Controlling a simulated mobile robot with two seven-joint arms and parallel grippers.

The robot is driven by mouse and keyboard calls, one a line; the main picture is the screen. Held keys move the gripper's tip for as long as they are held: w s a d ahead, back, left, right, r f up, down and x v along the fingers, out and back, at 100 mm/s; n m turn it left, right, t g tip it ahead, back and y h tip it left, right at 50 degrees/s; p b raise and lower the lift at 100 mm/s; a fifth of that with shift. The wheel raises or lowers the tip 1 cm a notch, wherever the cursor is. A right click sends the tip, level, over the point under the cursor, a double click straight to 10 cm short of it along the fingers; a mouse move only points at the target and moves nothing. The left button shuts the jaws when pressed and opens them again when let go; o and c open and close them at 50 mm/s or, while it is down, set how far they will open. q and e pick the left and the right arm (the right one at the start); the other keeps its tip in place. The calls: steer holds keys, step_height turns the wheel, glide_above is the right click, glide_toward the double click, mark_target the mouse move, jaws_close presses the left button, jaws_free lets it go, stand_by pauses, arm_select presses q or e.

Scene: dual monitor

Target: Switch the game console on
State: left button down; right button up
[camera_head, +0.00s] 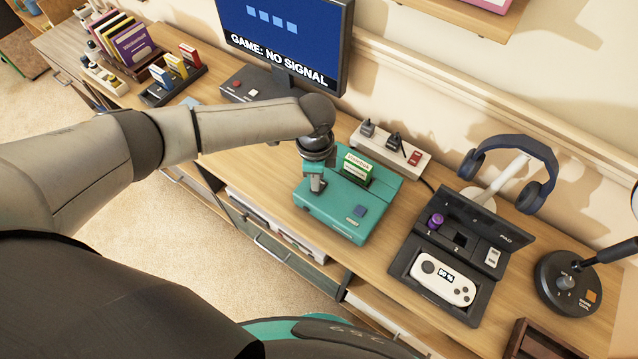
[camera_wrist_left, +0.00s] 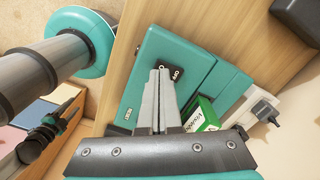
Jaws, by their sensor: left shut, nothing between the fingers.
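The teal game console (camera_head: 335,215) sits on the wooden desk in the head view, with a green cartridge (camera_head: 357,168) standing in it. A blue-grey button (camera_head: 358,210) shows on its near right part. My left gripper (camera_head: 316,188) points down at the console's left part, shut and empty. In the left wrist view its fingertips (camera_wrist_left: 164,72) are at a small black switch (camera_wrist_left: 176,70) with white lettering on the console (camera_wrist_left: 155,45). The fingers partly hide the switch; I cannot tell whether they touch it. The monitor (camera_head: 285,35) reads "GAME: NO SIGNAL". My right gripper is out of view.
A power strip (camera_head: 405,150) with plugs and a red switch stands behind the console. Right of it are an open black case (camera_head: 400,262) with a white handheld, a headphone stand (camera_head: 500,180) and a lamp base (camera_head: 560,285). Cartridges (camera_head: 175,68) and books (camera_head: 130,42) are left.

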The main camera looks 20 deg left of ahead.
arm_select(q)
steer(key=shift+f+b, duration=0.5)
steer(key=shift+f, duration=0.3)
step_height(320, 180, up, 7)
steer(key=p, duration=0.8)
steer(key=shift+r, duration=0.1)
stand_by(0.3)
stand_by(0.3)
